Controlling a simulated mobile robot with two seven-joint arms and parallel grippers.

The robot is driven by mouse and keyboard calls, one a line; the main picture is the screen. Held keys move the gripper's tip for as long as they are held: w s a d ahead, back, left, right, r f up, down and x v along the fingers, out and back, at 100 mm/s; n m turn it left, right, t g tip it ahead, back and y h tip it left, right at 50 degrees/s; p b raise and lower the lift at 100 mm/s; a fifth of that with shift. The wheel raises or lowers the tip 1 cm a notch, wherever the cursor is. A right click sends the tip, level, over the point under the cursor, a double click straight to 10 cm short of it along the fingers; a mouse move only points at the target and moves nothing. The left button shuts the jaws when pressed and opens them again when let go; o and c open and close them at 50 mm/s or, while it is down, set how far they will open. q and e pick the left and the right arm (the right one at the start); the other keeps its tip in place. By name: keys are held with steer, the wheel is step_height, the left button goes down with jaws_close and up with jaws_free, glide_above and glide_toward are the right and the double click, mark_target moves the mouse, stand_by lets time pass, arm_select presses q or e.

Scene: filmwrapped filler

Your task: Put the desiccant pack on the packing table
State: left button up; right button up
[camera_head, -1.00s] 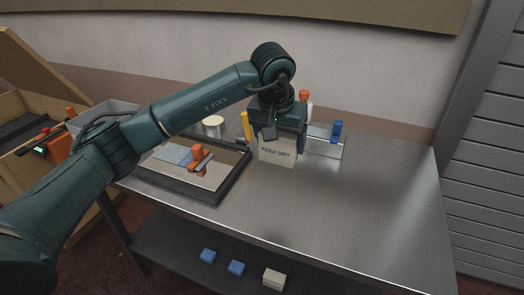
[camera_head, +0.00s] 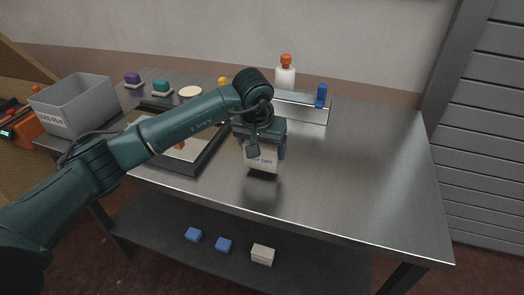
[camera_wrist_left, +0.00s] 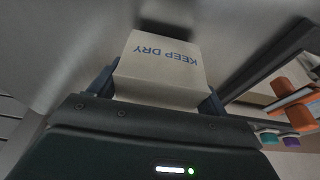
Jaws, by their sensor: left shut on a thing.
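The desiccant pack (camera_head: 262,160) is a cream block with blue "KEEP DRY" lettering. My left gripper (camera_head: 262,150) is shut on it, with a finger on each side, and holds it over the metal packing table (camera_head: 345,185). A dark shadow lies on the tabletop just below the pack; I cannot tell whether its lower edge touches. In the left wrist view the pack (camera_wrist_left: 162,70) sits between the blue fingers, its lettering upside down. My right gripper is not in view.
A dark-framed tray (camera_head: 205,160) lies left of the gripper. Behind stand a white bottle with orange cap (camera_head: 286,76) and a rack with a blue item (camera_head: 321,95). A grey bin (camera_head: 72,104) stands at left. The table's right side is clear. Small blocks lie on the lower shelf (camera_head: 160,225).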

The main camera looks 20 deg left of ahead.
arm_select(q)
steer(key=shift+f, duration=0.75)
steer(key=shift+f, duration=0.15)
steer(key=o, duration=1.1)
